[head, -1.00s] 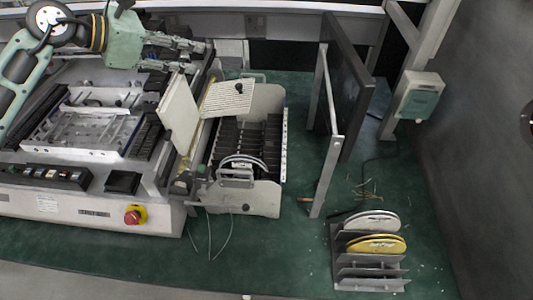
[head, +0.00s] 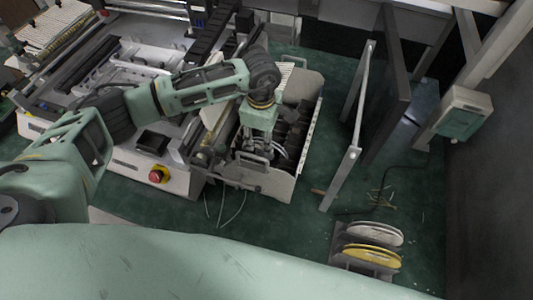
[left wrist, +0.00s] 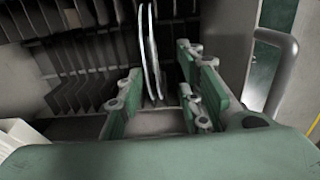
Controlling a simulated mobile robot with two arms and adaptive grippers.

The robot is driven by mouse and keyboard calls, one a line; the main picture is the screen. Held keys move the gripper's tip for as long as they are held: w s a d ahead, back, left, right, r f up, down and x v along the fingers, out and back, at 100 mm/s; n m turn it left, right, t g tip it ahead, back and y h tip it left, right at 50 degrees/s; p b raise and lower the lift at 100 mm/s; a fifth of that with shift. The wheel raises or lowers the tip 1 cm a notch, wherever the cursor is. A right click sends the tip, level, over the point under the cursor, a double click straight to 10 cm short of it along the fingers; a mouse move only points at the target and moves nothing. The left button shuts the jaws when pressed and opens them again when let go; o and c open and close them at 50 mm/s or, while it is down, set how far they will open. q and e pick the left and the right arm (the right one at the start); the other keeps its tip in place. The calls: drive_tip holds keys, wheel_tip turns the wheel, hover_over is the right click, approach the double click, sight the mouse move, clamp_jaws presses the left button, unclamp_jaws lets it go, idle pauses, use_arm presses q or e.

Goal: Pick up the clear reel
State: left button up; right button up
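A thin, pale clear reel (left wrist: 149,45) stands on edge in a slotted metal rack, seen edge-on in the left wrist view. In the head view the rack (head: 272,186) sits right of the machine, and my left gripper (head: 262,148) is down at its near end, partly hiding the reel. In the left wrist view my left gripper (left wrist: 160,104) is open, its green-padded fingers apart. The reel's lower edge appears in line with the gap between them, with no visible contact. My right gripper is not in view.
A small holder (head: 335,243) at lower right carries a white reel (head: 374,231) and a yellow reel (head: 372,254). A metal frame with a dark panel (head: 392,100) stands right of the rack. The machine has a red button (head: 156,175). Green floor between rack and holder is mostly clear.

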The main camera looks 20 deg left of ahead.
use_arm(q)
drive_tip(key=f, duration=0.1)
drive_tip(key=f+b, duration=0.1)
drive_tip(key=shift+w+d+f, duration=0.15)
drive_tip(key=shift+w+f, duration=0.1)
drive_tip(key=shift+f, duration=0.05)
drive_tip(key=f, duration=0.1)
drive_tip(key=f+b, duration=0.1)
drive_tip(key=shift+w+d+f, duration=0.1)
drive_tip(key=shift+w+f, duration=0.2)
drive_tip(key=shift+f, duration=0.05)
wheel_tip(320, 180, down, 2)
drive_tip(key=shift+s+f+b, duration=0.1)
drive_tip(key=shift+f+b, duration=0.1)
drive_tip(key=shift+b, duration=0.55)
drive_tip(key=shift+f, duration=0.15)
drive_tip(key=c, duration=0.5)
clamp_jaws()
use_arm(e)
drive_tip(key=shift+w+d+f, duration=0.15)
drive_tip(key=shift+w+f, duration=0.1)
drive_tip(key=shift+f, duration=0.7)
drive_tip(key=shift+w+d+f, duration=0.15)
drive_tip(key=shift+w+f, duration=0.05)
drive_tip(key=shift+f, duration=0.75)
